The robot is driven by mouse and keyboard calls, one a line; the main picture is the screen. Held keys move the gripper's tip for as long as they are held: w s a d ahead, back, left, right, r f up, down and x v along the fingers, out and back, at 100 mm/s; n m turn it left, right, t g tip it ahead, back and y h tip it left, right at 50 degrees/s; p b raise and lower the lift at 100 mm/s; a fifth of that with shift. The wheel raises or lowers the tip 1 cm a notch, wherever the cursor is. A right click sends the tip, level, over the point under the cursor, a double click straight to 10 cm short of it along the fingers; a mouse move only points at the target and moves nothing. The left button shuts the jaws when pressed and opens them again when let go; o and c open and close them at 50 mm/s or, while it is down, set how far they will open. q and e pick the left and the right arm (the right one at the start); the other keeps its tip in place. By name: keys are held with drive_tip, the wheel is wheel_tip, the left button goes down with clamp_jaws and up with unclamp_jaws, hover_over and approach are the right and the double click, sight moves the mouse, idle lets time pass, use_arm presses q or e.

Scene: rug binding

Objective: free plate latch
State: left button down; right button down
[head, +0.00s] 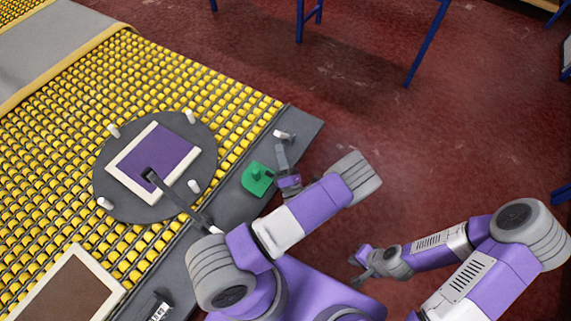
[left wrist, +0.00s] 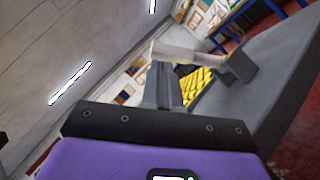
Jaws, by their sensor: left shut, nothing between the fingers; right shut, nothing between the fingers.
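A small latch with a white handle (head: 284,134) sits on the grey border of the roller table. In the left wrist view the white bar (left wrist: 190,54) joins a grey block (left wrist: 240,67). My left gripper (head: 281,150) is shut and empty, its tips just below the handle. In the left wrist view the fingers (left wrist: 161,75) overlap the bar's left end; I cannot tell whether they touch. The round dark plate (head: 110,188) carries a purple rug with a cream edge (head: 160,150). My right gripper (head: 360,262) is shut and empty, low over the floor.
A green block (head: 258,179) sits on the grey border beside my left gripper. A dark bar (head: 180,203) reaches over the plate, with several white pegs (head: 189,116) around the rim. A brown framed rug (head: 68,290) lies at lower left. Red floor (head: 400,150) is clear.

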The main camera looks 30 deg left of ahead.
use_arm(q)
drive_tip(key=shift+w+a+r, duration=0.25)
drive_tip(key=shift+w+a, duration=0.15)
drive_tip(key=shift+a, duration=0.05)
